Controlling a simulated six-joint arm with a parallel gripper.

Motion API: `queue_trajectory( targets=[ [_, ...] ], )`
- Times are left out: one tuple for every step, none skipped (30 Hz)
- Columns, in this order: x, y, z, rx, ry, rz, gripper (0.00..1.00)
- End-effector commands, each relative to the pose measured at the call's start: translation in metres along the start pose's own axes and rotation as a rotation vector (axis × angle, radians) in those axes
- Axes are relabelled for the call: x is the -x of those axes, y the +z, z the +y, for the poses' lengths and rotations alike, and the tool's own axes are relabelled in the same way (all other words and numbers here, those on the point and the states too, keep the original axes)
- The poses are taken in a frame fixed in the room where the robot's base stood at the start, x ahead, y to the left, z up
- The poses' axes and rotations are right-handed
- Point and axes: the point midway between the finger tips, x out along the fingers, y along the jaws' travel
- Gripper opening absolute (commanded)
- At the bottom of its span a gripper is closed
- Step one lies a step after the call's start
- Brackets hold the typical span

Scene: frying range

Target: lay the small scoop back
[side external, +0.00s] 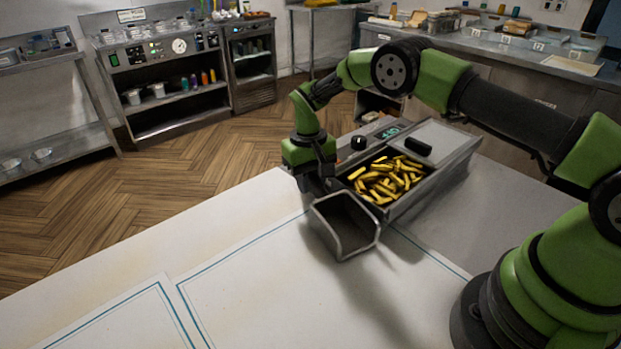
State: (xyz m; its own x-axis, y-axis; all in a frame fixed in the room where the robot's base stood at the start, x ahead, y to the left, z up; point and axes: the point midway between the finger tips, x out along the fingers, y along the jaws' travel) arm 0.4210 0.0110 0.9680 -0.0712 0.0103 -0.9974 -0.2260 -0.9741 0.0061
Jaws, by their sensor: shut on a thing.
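The small scoop (343,227) is a grey metal, square-mouthed scoop in the middle of the side view. Its open mouth faces the camera and looks empty. My gripper (326,186) is just behind and above it, shut on the scoop; the handle and the fingertips are mostly hidden. The scoop is in front of the fryer unit (421,188), near its left front corner. A shadow falls on the table below and to the right of it; I cannot tell if the scoop touches the table.
The fryer unit's basin holds many yellow fries (385,182). A black-handled lid (436,138) lies on its right part. The white table (240,290) has blue-lined rectangles and is bare at the front left. Shelves and counters stand away across the wooden floor.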

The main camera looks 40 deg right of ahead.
Motion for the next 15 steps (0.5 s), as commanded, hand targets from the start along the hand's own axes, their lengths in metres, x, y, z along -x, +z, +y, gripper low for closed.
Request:
queue_trajectory(
  targets=[
    [-0.0007,-0.0001,0.0000,0.000,0.000,0.000,0.00],
    [-0.0010,-0.0002,0.0000,0.000,0.000,0.000,0.00],
    [-0.0013,-0.0002,0.0000,0.000,0.000,0.000,0.00],
    [-0.0013,-0.0002,0.0000,0.000,0.000,0.000,0.00],
    [-0.0013,-0.0003,-0.0001,0.000,0.000,0.000,0.00],
    [-0.0012,-0.0003,0.0000,0.000,0.000,0.000,0.00],
    [-0.0012,-0.0003,0.0000,0.000,0.000,0.000,0.00],
    [-0.0012,-0.0003,0.0000,0.000,0.000,0.000,0.00],
    [-0.0012,-0.0003,0.0000,0.000,0.000,0.000,0.34],
    [-0.0012,-0.0003,0.0000,0.000,0.000,0.000,0.40],
    [-0.0013,-0.0003,0.0000,-0.001,0.000,0.000,0.47],
    [-0.0013,-0.0003,0.0002,-0.001,0.000,0.000,0.56],
    [-0.0013,-0.0003,0.0004,-0.002,0.000,0.000,0.56],
    [-0.0013,-0.0003,0.0007,-0.002,0.001,0.000,0.56],
    [-0.0013,-0.0003,0.0012,-0.003,0.002,0.000,0.56]
  ],
)
